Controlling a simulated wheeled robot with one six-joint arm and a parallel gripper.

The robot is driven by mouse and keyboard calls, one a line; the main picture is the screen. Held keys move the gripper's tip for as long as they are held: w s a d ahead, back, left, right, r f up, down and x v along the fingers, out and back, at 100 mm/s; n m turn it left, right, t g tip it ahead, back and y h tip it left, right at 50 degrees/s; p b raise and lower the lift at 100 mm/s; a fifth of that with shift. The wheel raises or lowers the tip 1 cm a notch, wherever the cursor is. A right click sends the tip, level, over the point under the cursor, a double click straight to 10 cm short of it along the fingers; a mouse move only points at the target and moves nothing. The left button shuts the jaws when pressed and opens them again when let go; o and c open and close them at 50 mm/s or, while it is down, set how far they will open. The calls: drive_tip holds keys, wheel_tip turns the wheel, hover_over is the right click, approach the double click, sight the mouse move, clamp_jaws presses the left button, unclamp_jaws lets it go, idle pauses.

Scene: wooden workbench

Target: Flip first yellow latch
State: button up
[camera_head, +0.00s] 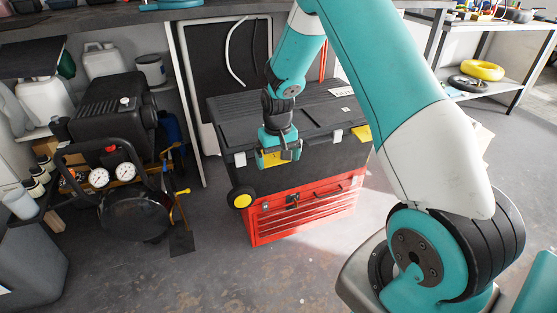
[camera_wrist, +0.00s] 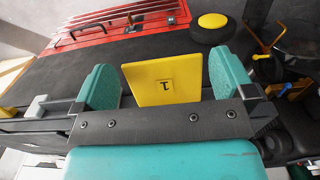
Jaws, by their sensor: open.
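A yellow latch (camera_wrist: 162,78) with a dark mark like an upside-down 1 shows in the wrist view. It is on the front of a black toolbox (camera_head: 295,110). My gripper (camera_wrist: 160,74) is open, with one teal finger on each side of the latch and a visible gap on both sides. In the head view my gripper (camera_head: 281,158) is at the left part of the toolbox front and partly covers this latch (camera_head: 268,160). A second yellow latch (camera_head: 361,132) is at the right end of the toolbox front. I cannot tell how far the first latch is tilted.
The toolbox sits on a red tool chest (camera_head: 305,208) with drawers. A black wheel with a yellow hub (camera_head: 242,199) is at the lower left of the toolbox. A black compressor (camera_head: 120,115) with gauges stands left. The floor in front (camera_head: 210,270) is clear.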

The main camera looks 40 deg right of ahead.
drive_tip(key=shift+f, duration=0.15)
drive_tip(key=shift+c, duration=0.2)
drive_tip(key=c, duration=0.6)
drive_tip(key=shift+d, duration=0.1)
